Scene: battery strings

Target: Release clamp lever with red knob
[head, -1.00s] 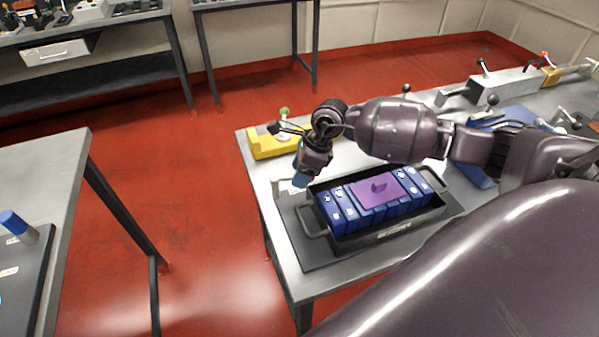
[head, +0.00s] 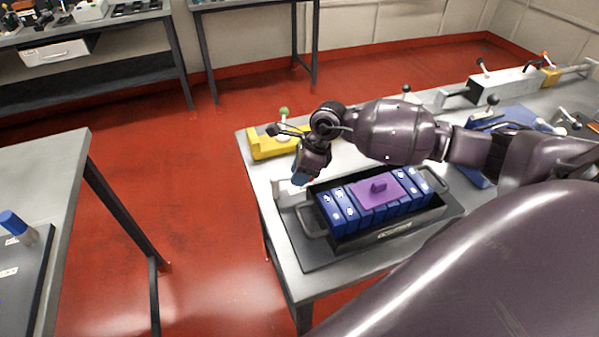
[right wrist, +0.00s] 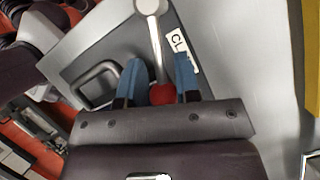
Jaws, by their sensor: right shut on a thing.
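The red knob (right wrist: 162,95) sits between the blue fingertips of my right gripper (right wrist: 159,82) in the right wrist view. The gripper is shut on it. The bare metal clamp lever (right wrist: 155,45) runs from the knob up to a round pivot (right wrist: 148,5). A white label (right wrist: 178,42) with the letters "CL" lies beside the lever, partly hidden by a finger. In the head view my right gripper (head: 302,178) points down at the left end of the black battery tray (head: 345,245), and it hides the knob. My left gripper is in neither current view.
The tray holds several blue cells (head: 335,212) under a purple plate (head: 365,196). A yellow fixture (head: 268,146) with a green knob (head: 284,111) stands behind the gripper. More clamps with dark knobs stand at the back right. Red floor (head: 200,200) separates this bench from the left table (head: 40,165).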

